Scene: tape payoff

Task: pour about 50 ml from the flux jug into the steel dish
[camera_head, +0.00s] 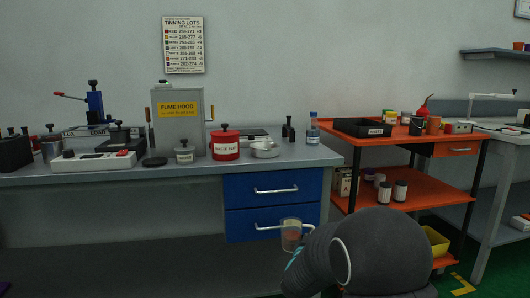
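A clear jug-like vessel (291,235) with some reddish-orange content shows in front of the blue drawers, just past the edge of my grey arm. It looks upright. Its lower part is partly covered by my arm, and I cannot see what supports it. It may be the flux jug; no label is readable. A shallow light metal dish (265,149) sits near the front edge of the grey bench, right of the red waste pot; it looks like the steel dish. My gripper is hidden behind my arm, so its fingers do not show.
On the grey bench (190,172) stand a red lidded pot (225,146), a small grey lidded pot (184,152), a fume hood box (179,118) and a blue-capped bottle (313,128). An orange cart (420,190) with a black tray (362,127) stands to the right.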

